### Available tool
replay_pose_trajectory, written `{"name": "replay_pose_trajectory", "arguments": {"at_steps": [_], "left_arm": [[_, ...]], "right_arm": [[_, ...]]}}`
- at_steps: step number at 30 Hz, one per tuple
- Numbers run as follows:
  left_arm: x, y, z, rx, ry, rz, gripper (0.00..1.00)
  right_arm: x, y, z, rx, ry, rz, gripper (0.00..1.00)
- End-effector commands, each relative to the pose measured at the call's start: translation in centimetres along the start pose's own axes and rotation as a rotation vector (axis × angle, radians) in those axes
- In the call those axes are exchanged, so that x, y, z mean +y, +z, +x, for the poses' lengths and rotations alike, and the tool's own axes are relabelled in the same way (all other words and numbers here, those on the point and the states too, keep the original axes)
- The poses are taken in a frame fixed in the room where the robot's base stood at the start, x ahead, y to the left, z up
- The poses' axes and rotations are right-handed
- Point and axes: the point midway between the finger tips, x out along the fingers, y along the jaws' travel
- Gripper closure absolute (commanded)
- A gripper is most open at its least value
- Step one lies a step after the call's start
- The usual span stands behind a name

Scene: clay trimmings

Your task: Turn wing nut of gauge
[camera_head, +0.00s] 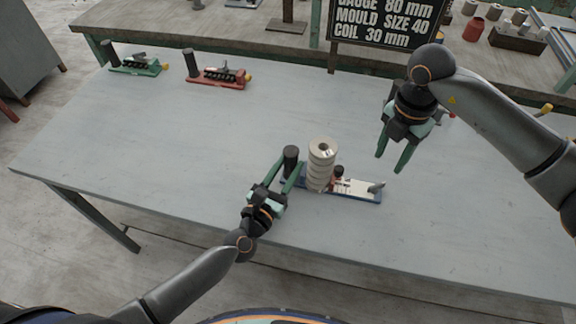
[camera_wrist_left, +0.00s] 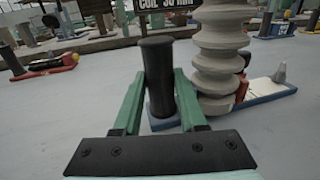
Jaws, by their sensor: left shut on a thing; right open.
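The gauge has a blue base (camera_head: 362,197) and stands near the front middle of the table. A black upright post (camera_head: 290,154) rises at its left end. A tall ribbed pale grey stack (camera_head: 322,160) stands beside the post. A small red and black part (camera_head: 338,174) shows just right of the stack. A grey pointed piece (camera_head: 377,187) sits at the right end. I cannot make out the wing nut. My left gripper (camera_head: 292,168) is shut on the black post, also seen in the left wrist view (camera_wrist_left: 158,75). My right gripper (camera_head: 390,163) is open and empty, above and right of the gauge.
A green device (camera_head: 135,69) and a red device (camera_head: 216,84) stand at the table's back left. A black sign (camera_head: 385,22) with gauge, mould size and coil figures stands behind.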

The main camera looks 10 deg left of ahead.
Motion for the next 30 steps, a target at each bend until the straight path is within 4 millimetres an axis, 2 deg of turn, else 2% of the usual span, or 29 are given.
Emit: {"name": "replay_pose_trajectory", "arguments": {"at_steps": [6, 9, 17, 23, 30], "left_arm": [[-0.03, -0.04, -0.03, 0.001, -0.001, 0.0, 1.0], [-0.03, -0.05, -0.04, 0.001, -0.001, 0.0, 1.0], [-0.04, -0.06, -0.04, 0.001, -0.001, 0.0, 1.0], [-0.04, -0.07, -0.04, 0.002, -0.001, 0.0, 1.0], [-0.05, -0.08, -0.05, 0.002, -0.001, 0.0, 1.0]], "right_arm": [[0.0, 0.0, 0.0, 0.0, 0.0, 0.0, 0.5], [0.0, 0.0, 0.0, 0.0, 0.0, 0.0, 0.59], [0.0, 0.0, -0.03, 0.0, 0.0, -0.037, 0.59], [0.03, -0.03, -0.24, 0.0, 0.001, -0.278, 0.59], [0.07, -0.08, -0.6, -0.001, 0.001, -0.726, 0.59]]}}
